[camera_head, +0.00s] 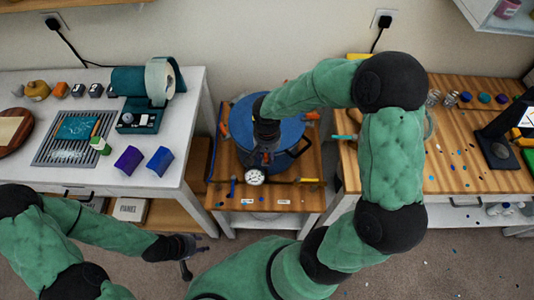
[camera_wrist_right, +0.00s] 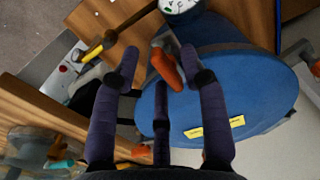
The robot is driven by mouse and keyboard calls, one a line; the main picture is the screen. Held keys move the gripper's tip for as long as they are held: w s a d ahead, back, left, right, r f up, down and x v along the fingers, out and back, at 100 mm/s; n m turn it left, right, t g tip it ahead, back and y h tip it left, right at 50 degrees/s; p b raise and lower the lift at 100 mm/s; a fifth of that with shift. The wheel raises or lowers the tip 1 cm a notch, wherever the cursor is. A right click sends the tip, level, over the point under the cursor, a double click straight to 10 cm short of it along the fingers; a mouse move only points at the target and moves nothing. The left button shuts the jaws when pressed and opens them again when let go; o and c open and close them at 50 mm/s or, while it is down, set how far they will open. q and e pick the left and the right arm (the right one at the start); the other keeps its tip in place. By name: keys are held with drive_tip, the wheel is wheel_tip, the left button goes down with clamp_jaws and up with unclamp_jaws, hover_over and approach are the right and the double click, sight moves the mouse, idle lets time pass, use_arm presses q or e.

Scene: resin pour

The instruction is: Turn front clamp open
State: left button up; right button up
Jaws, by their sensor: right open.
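The blue-lidded pressure pot (camera_head: 290,112) stands on the small wooden stand between the two tables. Its blue lid (camera_wrist_right: 250,85) fills the right of the right wrist view. An orange clamp handle (camera_wrist_right: 166,68) at the lid's rim, on the gauge side, lies between the fingers of my right gripper (camera_wrist_right: 158,64). The fingers are open around it; I cannot tell if they touch it. In the head view my right gripper (camera_head: 262,158) is over the pot's front and hides this clamp. My left gripper (camera_head: 190,254) is open and empty, low in front of the white table.
Other orange clamps show at the lid's left (camera_head: 224,129) and right (camera_head: 312,116) sides. A round gauge (camera_head: 254,177) sits at the pot's front, with a yellow-handled valve (camera_head: 308,181) beside it. The white table (camera_head: 185,110) and right wooden table (camera_head: 455,140) flank the stand closely.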

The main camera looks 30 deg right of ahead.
clamp_jaws()
drive_tip(key=n, duration=0.2)
drive_tip(key=n+p, duration=0.1)
drive_tip(key=n, duration=0.1)
drive_tip(key=shift+d+r+n, duration=0.1)
drive_tip(key=shift+d+n, duration=0.1)
drive_tip(key=shift+n, duration=0.1)
drive_tip(key=n+p, duration=0.1)
drive_tip(key=n, duration=0.3)
drive_tip(key=shift+w+d+n+p, duration=0.15)
drive_tip(key=shift+n+p, duration=0.15)
drive_tip(key=shift+p, duration=0.05)
drive_tip(key=n+p, duration=0.2)
drive_tip(key=n, duration=0.2)
drive_tip(key=shift+w+d+n, duration=0.1)
drive_tip(key=shift+w+n, duration=0.05)
drive_tip(key=shift+n, duration=0.15)
drive_tip(key=shift+w+n+p, duration=0.2)
drive_tip(key=shift+n+p, duration=0.8)
drive_tip(key=shift+n, duration=1.1)
